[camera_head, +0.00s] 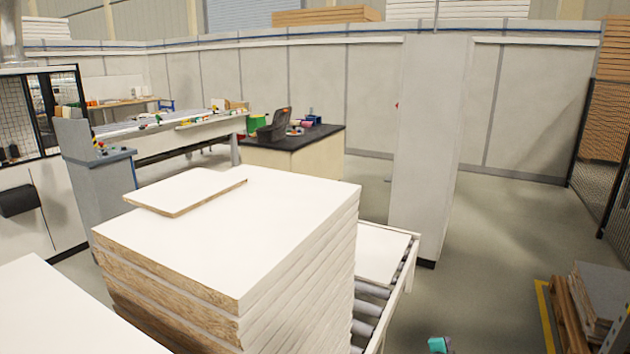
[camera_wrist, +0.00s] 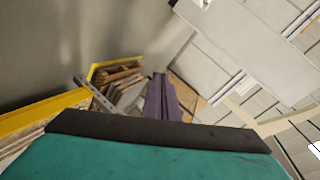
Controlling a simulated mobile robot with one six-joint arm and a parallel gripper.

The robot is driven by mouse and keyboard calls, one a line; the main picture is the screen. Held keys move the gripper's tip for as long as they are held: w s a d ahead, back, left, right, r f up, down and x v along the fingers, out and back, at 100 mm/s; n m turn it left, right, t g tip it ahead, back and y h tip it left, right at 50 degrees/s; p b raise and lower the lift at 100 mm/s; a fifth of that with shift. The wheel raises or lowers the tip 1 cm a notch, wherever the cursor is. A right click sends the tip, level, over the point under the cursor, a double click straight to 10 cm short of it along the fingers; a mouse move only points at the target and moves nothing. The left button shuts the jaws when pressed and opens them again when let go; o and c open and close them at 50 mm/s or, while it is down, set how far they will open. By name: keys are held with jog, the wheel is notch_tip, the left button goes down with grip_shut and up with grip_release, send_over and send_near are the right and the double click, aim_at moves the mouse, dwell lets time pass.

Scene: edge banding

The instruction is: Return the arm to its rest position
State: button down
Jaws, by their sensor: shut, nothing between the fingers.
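My gripper (camera_wrist: 160,80) shows in the wrist view as two narrow dark purple fingers side by side, beyond a black and teal body at the bottom edge. The fingers are shut with nothing between them. In the head view only a small teal piece at the bottom edge, right of centre, seems to be part of my arm; the rest of it is out of frame.
A tall stack of white boards (camera_head: 250,220) stands in front, with a smaller board (camera_head: 187,190) on top. A roller conveyor (camera_head: 372,310) runs beside it. A grey pillar (camera_head: 430,150) stands behind. A pallet (camera_head: 575,310) is at the lower right. Open floor (camera_head: 490,255) lies between.

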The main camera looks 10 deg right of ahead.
jog(key=a+f+n+y, duration=0.3)
jog(key=a+f+n, duration=0.15)
jog(key=a, duration=0.75)
jog(key=a+f+n+y, duration=0.3)
jog(key=a+f+y, duration=0.15)
jog(key=a, duration=0.75)
jog(key=s+a+f+n+g+y, duration=0.1)
jog(key=s+a+f+n+y, duration=0.15)
jog(key=s+a+f, duration=0.4)
jog(key=s+a+f+n+g+y, duration=0.1)
jog(key=s+a+f+n+g, duration=0.15)
jog(key=a, duration=0.75)
jog(key=s+a+f+n+g+y, duration=0.1)
jog(key=s+a+f+n+g, duration=0.2)
jog(key=s, duration=0.6)
jog(key=s+a+f+n+g, duration=0.1)
jog(key=s+a+n+g, duration=0.25)
jog(key=s, duration=0.65)
jog(key=s+d+r+n+g+h, duration=0.1)
jog(key=s+d+r+g, duration=0.1)
jog(key=s, duration=0.6)
jog(key=s+d+r+n+g+h, duration=0.1)
jog(key=s+d+r+g, duration=0.1)
jog(key=s, duration=0.6)
jog(key=shift+s+d+g+b, duration=0.2)
jog(key=shift+g+b, duration=0.25)
jog(key=shift+g, duration=0.45)
jog(key=shift+a, duration=0.1)
